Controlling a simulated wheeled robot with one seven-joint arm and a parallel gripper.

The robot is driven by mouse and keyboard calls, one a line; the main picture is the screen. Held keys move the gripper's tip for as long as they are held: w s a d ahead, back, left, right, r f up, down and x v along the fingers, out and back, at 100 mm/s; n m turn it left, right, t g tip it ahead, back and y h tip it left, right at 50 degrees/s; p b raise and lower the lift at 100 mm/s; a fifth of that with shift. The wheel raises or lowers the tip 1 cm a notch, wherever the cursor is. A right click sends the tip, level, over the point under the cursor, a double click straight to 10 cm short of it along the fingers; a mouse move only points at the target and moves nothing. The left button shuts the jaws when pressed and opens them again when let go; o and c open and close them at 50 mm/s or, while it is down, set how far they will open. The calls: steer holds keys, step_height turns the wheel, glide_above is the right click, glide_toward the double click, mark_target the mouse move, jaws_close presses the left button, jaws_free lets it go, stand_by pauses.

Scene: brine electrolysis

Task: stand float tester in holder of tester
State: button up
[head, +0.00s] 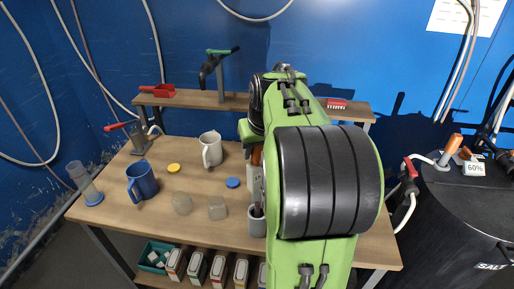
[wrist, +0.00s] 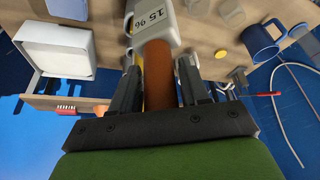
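In the head view the tester's pale body (head: 257,182) shows partly, left of my arm, which hides the rest. A grey cup (head: 257,226), which looks like the holder, stands on the table directly below it. A dark lower part of the tester shows at the cup's mouth. I cannot tell how deep it sits.
A grey mug (head: 210,150), a blue mug (head: 142,181), yellow and blue lids, two small translucent containers and a clear cylinder (head: 84,182) stand on the table (head: 120,216). A raised shelf is behind. A black salt drum (head: 455,225) is at right.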

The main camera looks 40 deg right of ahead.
steer(key=o, duration=0.3)
steer(key=p+v, duration=0.4)
steer(key=v, duration=1.1)
steer(key=shift+r+p, duration=0.4)
steer(key=shift+s+a, duration=0.1)
steer(key=s+a+f+n+t+y, duration=0.1)
steer(key=s+a+f+n, duration=0.15)
steer(key=a, duration=0.95)
steer(key=s+a+f+n+y, duration=0.1)
steer(key=s+a+f+n, duration=0.1)
steer(key=s+a+f, duration=0.6)
steer(key=shift+a+f, duration=0.3)
steer(key=shift+f, duration=0.35)
